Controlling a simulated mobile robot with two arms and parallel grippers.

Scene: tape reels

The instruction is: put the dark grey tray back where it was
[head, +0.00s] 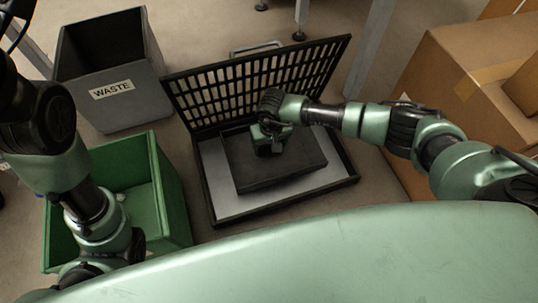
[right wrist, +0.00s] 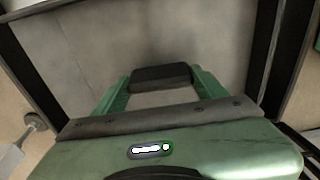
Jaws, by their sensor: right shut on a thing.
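The dark grey tray (head: 305,159) is in the head view, inside the open black case with a slatted lid. Its near and right edges show, with the case's pale floor (head: 228,203) around it. My right gripper (head: 270,148) is over the tray's middle, shut on it. In the right wrist view a dark block (right wrist: 160,77) sits between the green fingers of the right gripper, in front of a grey surface with dark edges. Whether the tray rests on the case floor or hangs just above it, I cannot tell. My left gripper does not show; only the left arm does.
The case's black slatted lid (head: 215,98) stands open at the back. A grey waste bin (head: 135,108) stands at the back left, and a green crate (head: 172,200) is left of the case. Cardboard boxes (head: 440,85) are at the right. A metal leg (head: 368,45) stands behind.

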